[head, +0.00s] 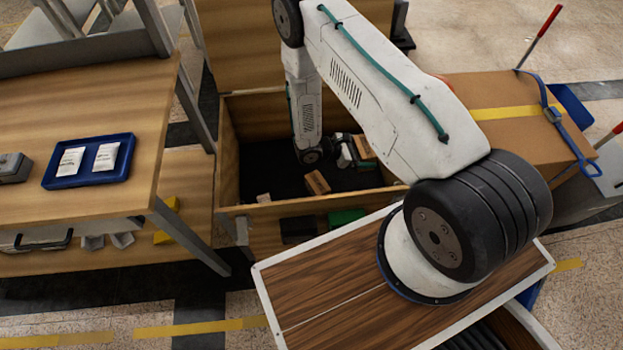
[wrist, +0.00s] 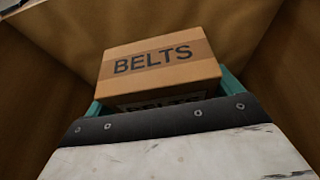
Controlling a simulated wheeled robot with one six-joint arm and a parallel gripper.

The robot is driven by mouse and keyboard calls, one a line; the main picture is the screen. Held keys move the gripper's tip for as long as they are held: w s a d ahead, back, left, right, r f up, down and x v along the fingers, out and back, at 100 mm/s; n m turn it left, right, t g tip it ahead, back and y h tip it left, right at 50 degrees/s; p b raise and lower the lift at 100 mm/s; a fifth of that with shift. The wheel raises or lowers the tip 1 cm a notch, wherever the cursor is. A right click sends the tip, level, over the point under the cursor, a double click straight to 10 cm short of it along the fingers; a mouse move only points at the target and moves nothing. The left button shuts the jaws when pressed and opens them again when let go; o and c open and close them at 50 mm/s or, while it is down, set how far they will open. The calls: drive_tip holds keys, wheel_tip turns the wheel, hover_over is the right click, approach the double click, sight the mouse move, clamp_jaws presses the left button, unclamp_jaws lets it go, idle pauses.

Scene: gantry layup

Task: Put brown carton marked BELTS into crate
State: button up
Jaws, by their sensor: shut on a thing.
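The brown carton marked BELTS (wrist: 160,62) fills the middle of the wrist view, its printed label facing the camera. My gripper (wrist: 160,92) is shut on it, with a teal finger showing at each side of the carton. In the head view the carton (head: 364,147) is a small brown box at my gripper (head: 350,150), inside the large wooden crate (head: 228,165). The crate's wooden walls also surround the carton in the wrist view. The carton's underside is hidden, so I cannot tell whether it touches the crate floor.
Another small brown box (head: 317,182) lies on the crate's dark floor, with a pale small item (head: 264,198) near the front wall. A wooden bench with a blue tray (head: 90,161) stands at the left. A large strapped carton (head: 500,95) is at the right.

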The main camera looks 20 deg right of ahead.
drive_tip(key=s+f, duration=0.1)
drive_tip(key=s+f+m+g, duration=0.1)
drive_tip(key=s, duration=0.1)
drive_tip(key=shift+d+f, duration=0.1)
drive_tip(key=shift+f, duration=0.05)
drive_tip(key=shift+s+f, duration=0.15)
drive_tip(key=shift+f, duration=4.8)
drive_tip(key=shift+f, duration=0.35)
drive_tip(key=shift+f, duration=0.3)
drive_tip(key=o, duration=1)
drive_tip(key=shift+y, duration=0.3)
drive_tip(key=shift+r, duration=0.1)
